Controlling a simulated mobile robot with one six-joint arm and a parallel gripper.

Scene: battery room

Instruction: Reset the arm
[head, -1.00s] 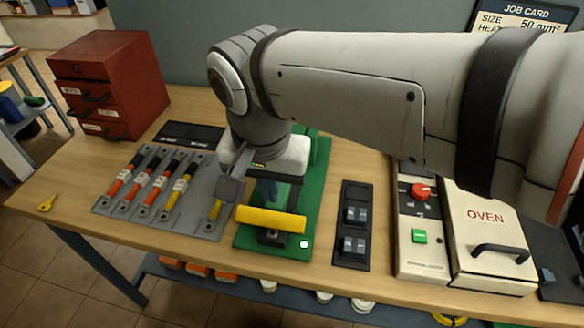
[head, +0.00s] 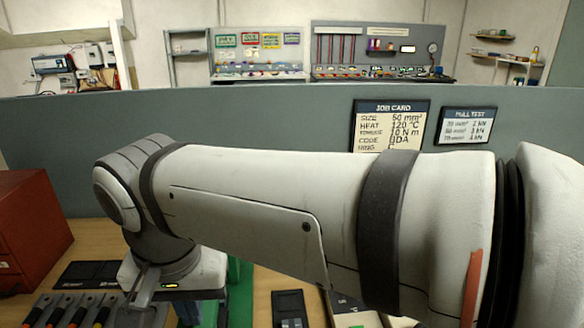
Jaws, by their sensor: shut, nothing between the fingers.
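My arm reaches across the head view from the right edge to the lower left. My gripper (head: 178,284) hangs from its wrist at the lower left, above the workbench. Its pale housing shows, but its fingertips are cut off or hidden at the bottom edge. It is shut, and I see nothing held in it. A strip of the green base (head: 238,298) shows just right of the gripper.
A red drawer cabinet (head: 30,235) stands at the left. A black switch panel (head: 289,308) is right of the green base. A grey partition (head: 280,120) carries the job card (head: 390,125) and pull test card (head: 466,126).

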